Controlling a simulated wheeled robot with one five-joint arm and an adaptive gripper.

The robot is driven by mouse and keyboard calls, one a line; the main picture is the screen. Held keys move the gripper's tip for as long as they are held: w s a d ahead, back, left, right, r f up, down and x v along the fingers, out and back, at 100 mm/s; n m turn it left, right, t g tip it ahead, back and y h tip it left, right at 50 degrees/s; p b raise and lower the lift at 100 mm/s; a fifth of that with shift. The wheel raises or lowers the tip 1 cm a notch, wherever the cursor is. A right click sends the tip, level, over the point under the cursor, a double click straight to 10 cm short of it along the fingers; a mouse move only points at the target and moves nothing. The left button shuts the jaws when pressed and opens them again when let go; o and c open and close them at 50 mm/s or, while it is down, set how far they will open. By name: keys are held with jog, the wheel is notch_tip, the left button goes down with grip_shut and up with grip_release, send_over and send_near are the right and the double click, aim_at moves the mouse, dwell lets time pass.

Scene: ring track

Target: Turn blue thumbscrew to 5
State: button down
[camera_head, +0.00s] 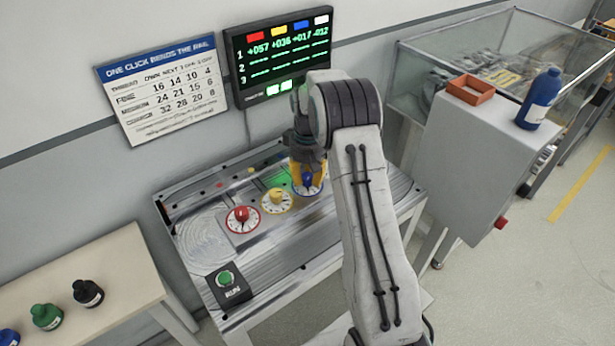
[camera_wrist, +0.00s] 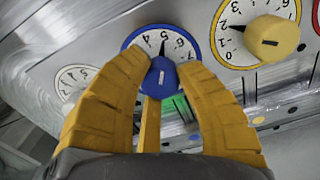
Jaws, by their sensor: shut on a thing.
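The blue thumbscrew (camera_wrist: 161,77) sits on a white dial with a blue rim (camera_wrist: 128,43) in the wrist view. My gripper (camera_wrist: 161,85) has its yellow fingers closed around the thumbscrew from both sides. A black pointer on the dial points up in that view, close to a numeral that looks like 5, though the exact reading is hard to tell. In the head view my gripper (camera_head: 307,177) is over the blue dial (camera_head: 311,190), the rightmost coloured one on the panel, and my arm partly covers it.
Red (camera_head: 240,213) and yellow (camera_head: 276,196) thumbscrews stand left of the blue one. A green RUN button (camera_head: 225,278) is at the panel's front left. A screen (camera_head: 278,55) shows +057, +036, +017, -012 under red, yellow, blue, white. A wall chart (camera_head: 160,90) hangs beside it.

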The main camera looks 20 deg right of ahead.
aim_at(308, 176)
jog(key=shift+s+f, duration=0.2)
jog(key=c, duration=0.8)
grip_release()
jog(key=shift+w+r, duration=0.1)
jog(key=shift+c, duration=0.2)
notch_tip(308, 176, up, 12)
